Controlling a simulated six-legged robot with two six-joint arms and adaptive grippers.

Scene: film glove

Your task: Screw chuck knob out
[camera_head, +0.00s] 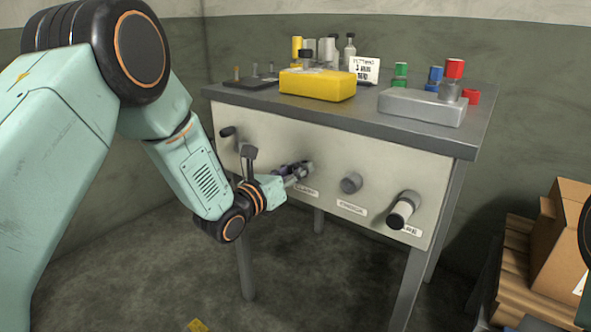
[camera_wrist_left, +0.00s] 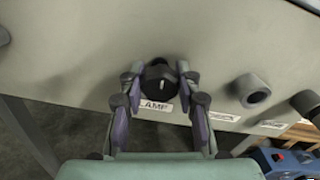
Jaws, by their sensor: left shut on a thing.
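The chuck knob (camera_head: 351,183) is a short grey cylinder on the pale front panel, above a label that appears to read CHUCK. It also shows in the left wrist view (camera_wrist_left: 251,91), right of my left gripper and apart from it. My left gripper (camera_head: 298,170) is at the dark knob over the CLAMP label. In the left wrist view its two fingers (camera_wrist_left: 160,84) are shut on this black clamp knob (camera_wrist_left: 158,76), one on each side. The fingers partly hide the clamp knob in the head view. My right gripper is not in view.
A dark handle (camera_head: 228,132) is at the far left. The bench top (camera_head: 375,119) carries a yellow block (camera_head: 317,84) and a grey block (camera_head: 421,107). Cardboard boxes (camera_head: 561,240) stand at right.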

